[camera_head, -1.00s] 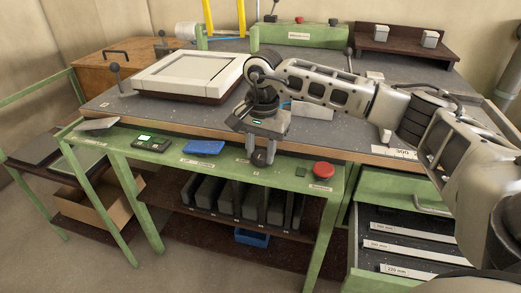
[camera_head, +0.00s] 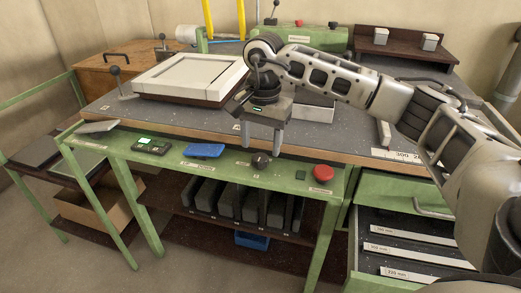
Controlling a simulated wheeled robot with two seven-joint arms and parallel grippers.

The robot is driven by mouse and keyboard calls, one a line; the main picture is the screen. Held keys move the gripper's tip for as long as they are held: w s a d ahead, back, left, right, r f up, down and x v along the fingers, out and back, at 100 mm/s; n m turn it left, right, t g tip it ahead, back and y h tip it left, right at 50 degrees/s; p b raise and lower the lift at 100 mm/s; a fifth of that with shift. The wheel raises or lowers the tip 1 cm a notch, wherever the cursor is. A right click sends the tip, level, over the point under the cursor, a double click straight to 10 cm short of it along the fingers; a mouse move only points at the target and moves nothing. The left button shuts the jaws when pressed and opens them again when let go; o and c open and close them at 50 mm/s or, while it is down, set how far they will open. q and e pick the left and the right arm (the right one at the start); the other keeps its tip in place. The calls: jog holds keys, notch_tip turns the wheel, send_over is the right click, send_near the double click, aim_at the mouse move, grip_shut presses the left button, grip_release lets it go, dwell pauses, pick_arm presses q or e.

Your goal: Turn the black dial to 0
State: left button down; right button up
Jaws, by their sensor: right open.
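The black dial (camera_head: 261,160) sits on the green front rail (camera_head: 228,164) of the bench, between a blue item and a red button. My right gripper (camera_head: 263,143) comes in from the right and points down. Its two fingers are apart and hold nothing. The fingertips show just above and behind the dial in the picture, and the dial is clear of them. The dial's marks are too small to read. My left gripper is not in view.
A red button (camera_head: 323,172) is right of the dial, and a blue item (camera_head: 205,150) and a small device with a green display (camera_head: 152,146) are left of it. A white frame (camera_head: 190,75) lies on the bench top. An open drawer (camera_head: 412,245) stands at lower right.

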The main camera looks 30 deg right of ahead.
aim_at(262, 158)
notch_tip(262, 158, up, 12)
jog(key=shift+s+r+p, duration=0.15)
jog(key=shift+r+p, duration=0.1)
jog(key=shift+p, duration=0.05)
jog(key=shift+f, duration=0.1)
dwell(0.3)
